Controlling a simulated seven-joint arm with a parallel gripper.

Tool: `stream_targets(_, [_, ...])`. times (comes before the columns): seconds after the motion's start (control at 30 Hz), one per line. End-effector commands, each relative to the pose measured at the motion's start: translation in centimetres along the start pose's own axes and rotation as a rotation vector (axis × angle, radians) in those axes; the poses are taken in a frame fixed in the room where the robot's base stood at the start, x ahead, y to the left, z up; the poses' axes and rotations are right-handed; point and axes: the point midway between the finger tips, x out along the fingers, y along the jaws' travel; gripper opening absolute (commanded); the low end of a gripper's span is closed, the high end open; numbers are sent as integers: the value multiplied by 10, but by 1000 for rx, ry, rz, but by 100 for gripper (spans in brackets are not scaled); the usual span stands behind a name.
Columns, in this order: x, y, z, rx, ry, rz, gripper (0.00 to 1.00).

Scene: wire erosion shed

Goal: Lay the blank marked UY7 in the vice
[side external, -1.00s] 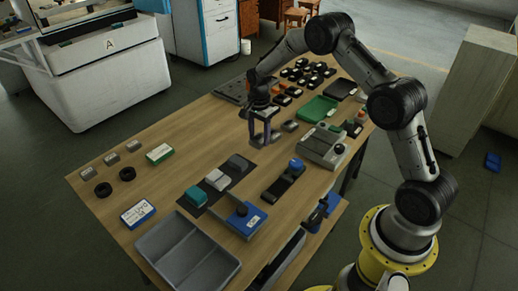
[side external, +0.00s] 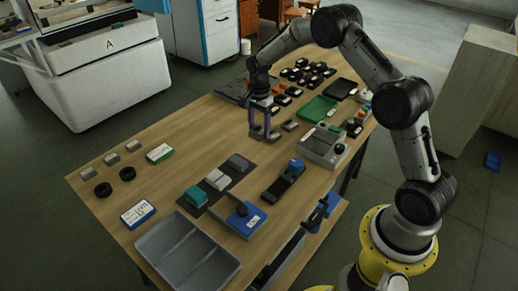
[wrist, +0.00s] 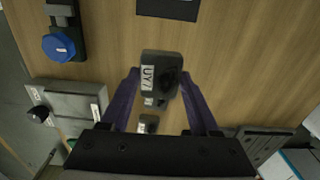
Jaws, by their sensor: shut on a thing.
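The blank marked UY7 (wrist: 160,78) is a dark grey block with a white label, near the middle of the wrist view. My gripper (wrist: 160,80) is shut on it, with one purple-grey finger on each side. In the side view my gripper (side external: 264,137) hangs over the far-middle part of the table, and the blank is hard to make out there. A dark device with a blue round knob (side external: 284,182) may be the vice. It stands nearer the camera, and also shows at upper left in the wrist view (wrist: 65,45). Its jaws are not clear.
Grey blocks (side external: 290,126) lie close to my gripper. A grey instrument (side external: 323,147) and a green tray (side external: 318,109) stand to the right. A dark mat (side external: 225,184) with blocks and a grey divided tray (side external: 187,253) are nearer.

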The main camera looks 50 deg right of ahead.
Motion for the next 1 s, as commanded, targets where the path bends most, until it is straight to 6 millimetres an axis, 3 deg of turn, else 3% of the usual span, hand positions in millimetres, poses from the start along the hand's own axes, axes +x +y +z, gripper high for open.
stream_targets(0.17, [1,-4,-1,25,6,-22,0])
stream_targets(0.27, [11,8,3,55,4,-17,0])
stream_targets(0.47, [19,51,32,91,2,-9,0])
stream_targets(0.8, [11,134,87,75,0,3,0])
stream_targets(1.0, [1,157,104,34,0,6,0])
